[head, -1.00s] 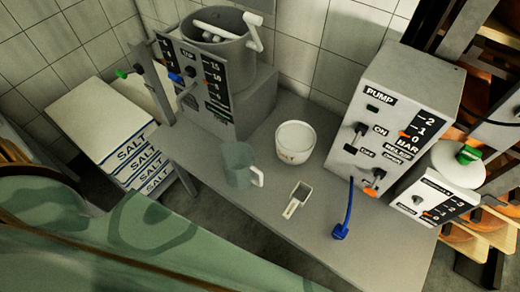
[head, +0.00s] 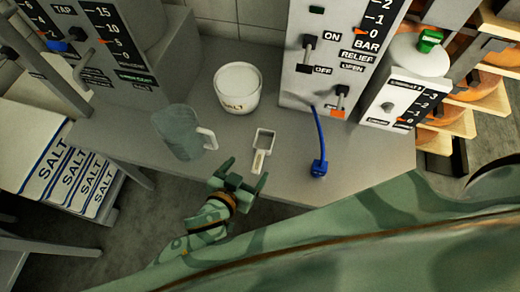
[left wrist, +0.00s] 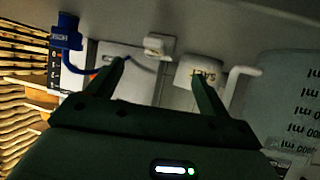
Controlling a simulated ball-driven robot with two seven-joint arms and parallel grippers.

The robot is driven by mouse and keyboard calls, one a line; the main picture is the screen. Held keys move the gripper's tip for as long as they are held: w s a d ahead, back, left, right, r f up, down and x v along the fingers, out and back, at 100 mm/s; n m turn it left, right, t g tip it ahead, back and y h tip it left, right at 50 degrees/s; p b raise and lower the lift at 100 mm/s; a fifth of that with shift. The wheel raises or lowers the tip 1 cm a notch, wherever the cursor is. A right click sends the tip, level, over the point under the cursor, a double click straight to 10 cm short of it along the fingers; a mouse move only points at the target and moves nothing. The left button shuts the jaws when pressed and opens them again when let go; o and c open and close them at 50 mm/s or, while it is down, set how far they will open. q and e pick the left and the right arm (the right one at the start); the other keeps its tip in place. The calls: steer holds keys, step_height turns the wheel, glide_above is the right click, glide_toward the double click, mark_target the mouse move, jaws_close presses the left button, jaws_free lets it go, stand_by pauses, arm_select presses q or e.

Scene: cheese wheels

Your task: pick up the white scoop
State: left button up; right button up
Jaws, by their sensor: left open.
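The white scoop (head: 263,143) lies flat on the grey table, its handle pointing toward the front edge. My left gripper (head: 243,176) is open and empty, just in front of the table's front edge, below and slightly left of the scoop's handle. It is apart from the scoop. In the left wrist view the scoop (left wrist: 158,46) shows small and foreshortened beyond and between the two open fingers (left wrist: 160,75). My right gripper is not in view.
A translucent jug (head: 178,133) with a white handle stands left of the scoop. A white salt tub (head: 238,88) stands behind it. A blue hose with a blue end (head: 319,166) lies to the right, below the pump box (head: 327,55).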

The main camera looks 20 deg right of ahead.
mark_target(259, 151)
arm_select(q)
steer(key=b+x, duration=0.1)
steer(key=x, duration=0.3)
steer(key=shift+w+d+f, duration=0.15)
steer(key=shift+w+f, duration=0.05)
steer(key=b+x, duration=0.1)
steer(key=x, duration=0.1)
steer(key=b+x, duration=0.2)
steer(key=x, duration=0.1)
steer(key=shift+w+d+r, duration=0.25)
steer(key=shift+w, duration=0.1)
steer(key=shift+r, duration=0.1)
steer(key=c, duration=1.1)
